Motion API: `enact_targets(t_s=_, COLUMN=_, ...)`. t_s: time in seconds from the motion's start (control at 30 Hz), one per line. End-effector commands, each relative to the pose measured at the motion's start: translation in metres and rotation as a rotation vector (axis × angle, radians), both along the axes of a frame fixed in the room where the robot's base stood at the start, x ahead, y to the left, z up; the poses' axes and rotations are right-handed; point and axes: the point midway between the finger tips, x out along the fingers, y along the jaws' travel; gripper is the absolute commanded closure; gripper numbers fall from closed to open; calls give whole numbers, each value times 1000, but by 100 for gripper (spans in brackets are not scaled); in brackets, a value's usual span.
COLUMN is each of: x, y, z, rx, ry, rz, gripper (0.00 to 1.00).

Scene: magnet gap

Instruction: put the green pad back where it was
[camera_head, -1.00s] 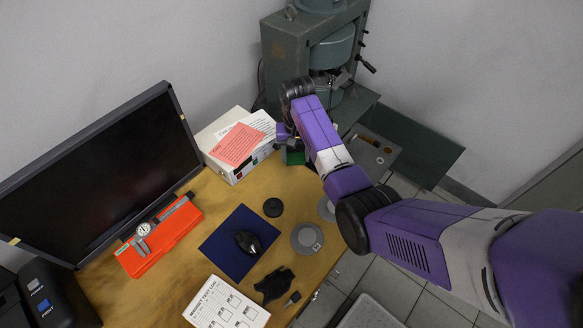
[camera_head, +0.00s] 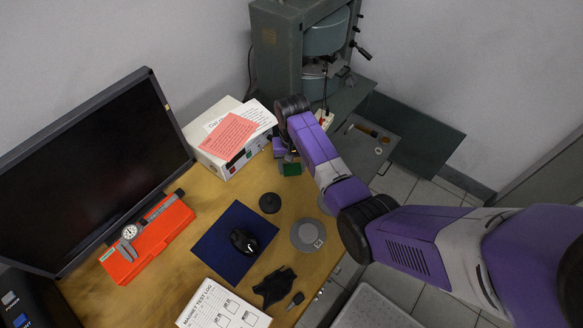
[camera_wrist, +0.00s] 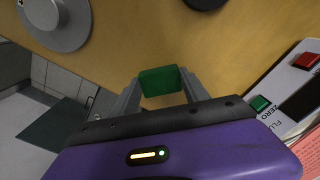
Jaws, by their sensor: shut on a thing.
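The green pad (camera_wrist: 159,81) is a small green block, held between the two grey fingers of my gripper (camera_wrist: 159,88) in the wrist view. My gripper is shut on it, with wooden table behind. In the head view the green pad (camera_head: 291,169) shows small at my gripper (camera_head: 281,156), just right of the white instrument box and beyond the black disc. The arm hides part of the gripper there. I cannot tell whether the pad touches the table.
The white box (camera_head: 213,151) with papers stands close left of the gripper. The green-grey magnet machine (camera_head: 277,50) stands behind. A black disc (camera_head: 270,203), a grey disc (camera_head: 305,236), a blue mat (camera_head: 214,245) with a mouse, and an orange case (camera_head: 160,240) lie on the table.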

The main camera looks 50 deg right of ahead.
Motion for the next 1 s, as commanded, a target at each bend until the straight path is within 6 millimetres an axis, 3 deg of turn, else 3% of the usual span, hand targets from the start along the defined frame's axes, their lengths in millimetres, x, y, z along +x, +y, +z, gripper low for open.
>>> enact_targets(t_s=0.27, x=0, y=0, z=-3, rx=0, ry=0, rz=1, gripper=79)
enact_targets(t_s=0.3, x=0, y=0, z=-1, rx=0, ry=0, rz=1, gripper=39)
enact_targets(t_s=0.4, x=0, y=0, z=-1, rx=0, ry=0, rz=1, gripper=25)
enact_targets(t_s=0.8, x=1, y=0, z=6, rx=-1, ry=-2, rz=1, gripper=25)
enact_targets(t_s=1.0, x=2, y=0, z=39, rx=-2, ry=-5, rz=1, gripper=25)
